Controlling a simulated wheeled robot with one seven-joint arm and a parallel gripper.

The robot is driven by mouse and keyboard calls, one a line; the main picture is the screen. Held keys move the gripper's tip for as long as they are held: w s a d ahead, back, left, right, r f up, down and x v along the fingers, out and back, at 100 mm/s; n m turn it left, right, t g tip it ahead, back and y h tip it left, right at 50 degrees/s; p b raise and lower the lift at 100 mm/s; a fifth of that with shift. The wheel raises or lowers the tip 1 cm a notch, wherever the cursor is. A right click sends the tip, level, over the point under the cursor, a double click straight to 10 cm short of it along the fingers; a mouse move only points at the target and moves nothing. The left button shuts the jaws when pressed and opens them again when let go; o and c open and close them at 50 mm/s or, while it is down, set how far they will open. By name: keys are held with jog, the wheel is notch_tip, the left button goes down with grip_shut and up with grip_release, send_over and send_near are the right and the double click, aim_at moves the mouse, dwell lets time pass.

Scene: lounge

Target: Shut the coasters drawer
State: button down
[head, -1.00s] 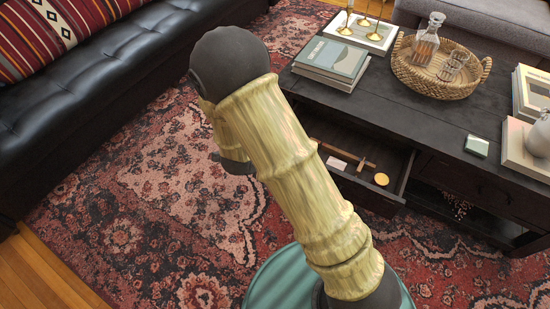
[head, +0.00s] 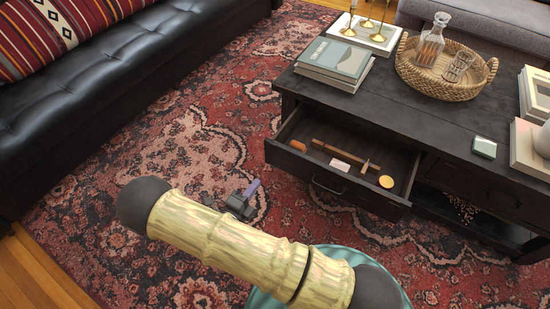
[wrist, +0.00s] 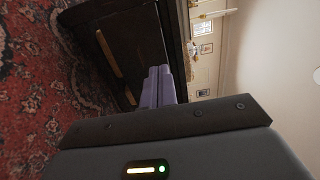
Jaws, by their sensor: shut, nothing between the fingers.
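The coasters drawer (head: 340,189) is pulled out of the near side of the dark coffee table (head: 400,108). Its dark front has a bar handle (head: 328,188). Inside lie a long wooden stick (head: 332,148), a pale card (head: 340,164), a small wooden piece (head: 370,167), an orange object (head: 298,146) and a round yellow disc (head: 386,182). My gripper (head: 252,188) is shut and empty, left of the drawer front and apart from it.
On the tabletop are stacked books (head: 335,62), a wicker tray (head: 440,86) with a decanter, and a small green-topped box (head: 484,148). A black sofa (head: 110,90) stands at left. Patterned rug fills the open floor between sofa and table.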

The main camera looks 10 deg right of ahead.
aim_at(281, 150)
jog(key=b+x, duration=0.2)
jog(key=x, duration=0.4)
jog(key=b+x, duration=0.3)
jog(key=x, duration=0.4)
jog(key=shift+f, duration=0.2)
jog(key=shift+w+d+r+b, duration=0.2)
jog(key=shift+w+d+b, duration=0.15)
jog(key=shift+w, duration=0.1)
jog(key=shift+w, duration=0.15)
